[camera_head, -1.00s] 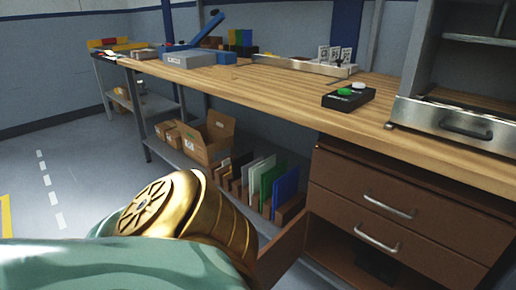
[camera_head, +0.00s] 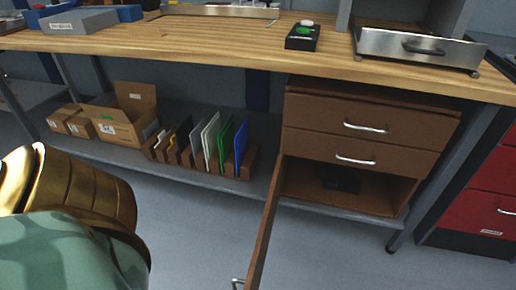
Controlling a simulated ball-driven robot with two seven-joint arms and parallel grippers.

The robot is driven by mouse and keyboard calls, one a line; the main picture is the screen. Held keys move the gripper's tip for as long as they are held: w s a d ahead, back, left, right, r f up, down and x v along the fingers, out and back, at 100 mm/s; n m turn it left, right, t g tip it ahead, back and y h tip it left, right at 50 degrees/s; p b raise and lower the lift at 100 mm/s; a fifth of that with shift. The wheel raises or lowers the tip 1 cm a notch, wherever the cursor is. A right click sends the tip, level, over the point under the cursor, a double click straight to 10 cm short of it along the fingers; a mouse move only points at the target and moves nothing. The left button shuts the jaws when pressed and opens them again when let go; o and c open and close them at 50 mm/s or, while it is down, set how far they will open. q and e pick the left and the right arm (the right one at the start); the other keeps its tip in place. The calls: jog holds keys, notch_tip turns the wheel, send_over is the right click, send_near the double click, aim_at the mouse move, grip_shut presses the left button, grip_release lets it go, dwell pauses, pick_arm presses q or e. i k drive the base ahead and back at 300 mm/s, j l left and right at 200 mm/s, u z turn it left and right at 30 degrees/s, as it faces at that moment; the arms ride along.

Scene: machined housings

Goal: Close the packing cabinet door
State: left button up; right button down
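The brown packing cabinet (camera_head: 290,125) hangs under the wooden workbench, with two shut drawers above a lower compartment. Its door (camera_head: 266,230) stands wide open, hinged at the compartment's left side and swung out toward me. A silver handle (camera_head: 238,283) shows near the door's lower outer end at the picture's bottom edge. A small dark object (camera_head: 343,183) lies inside the open compartment. My gold and green arm shows at the lower left, apart from the door in the picture. Neither of my grippers is in view.
The bench top (camera_head: 200,45) carries a black button box (camera_head: 302,37) and a metal-fronted unit (camera_head: 418,48). The lower shelf (camera_head: 200,176) holds cardboard boxes (camera_head: 124,115) and upright folders (camera_head: 225,146). A red cabinet (camera_head: 492,190) stands at right. Floor right of the door is clear.

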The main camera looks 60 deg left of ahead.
aim_at(253, 281)
jog(key=j+u, duration=0.9)
jog(key=l, duration=0.1)
